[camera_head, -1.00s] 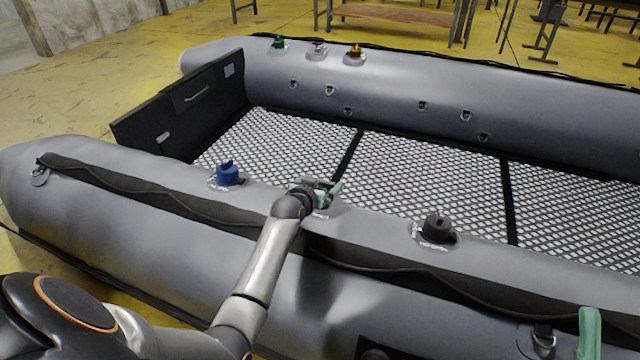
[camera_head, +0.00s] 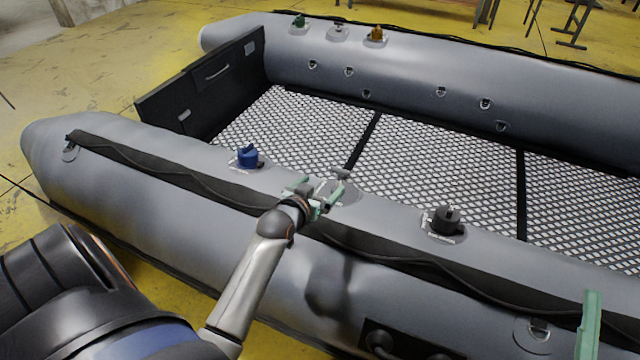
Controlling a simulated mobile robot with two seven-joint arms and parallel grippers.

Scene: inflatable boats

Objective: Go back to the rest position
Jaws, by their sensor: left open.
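My left gripper (camera_head: 320,197) is open, with its green fingertips spread above the near tube of the grey inflatable boat (camera_head: 150,205). A small grey valve piece (camera_head: 341,174) shows just beyond the fingers, on a pale patch of the tube. The gripper partly hides this patch, and I cannot tell if they touch. A blue valve cap (camera_head: 248,156) stands on the tube to the left, and a black one (camera_head: 446,220) to the right. Of my right gripper, only a green finger (camera_head: 591,325) shows at the bottom right edge; its jaw state cannot be seen.
The far tube carries green (camera_head: 299,21), grey (camera_head: 339,31) and orange (camera_head: 376,34) valve caps. A black transom board (camera_head: 205,80) closes the boat's left end. Yellow floor (camera_head: 115,50) lies open at the left. Table legs stand behind the boat.

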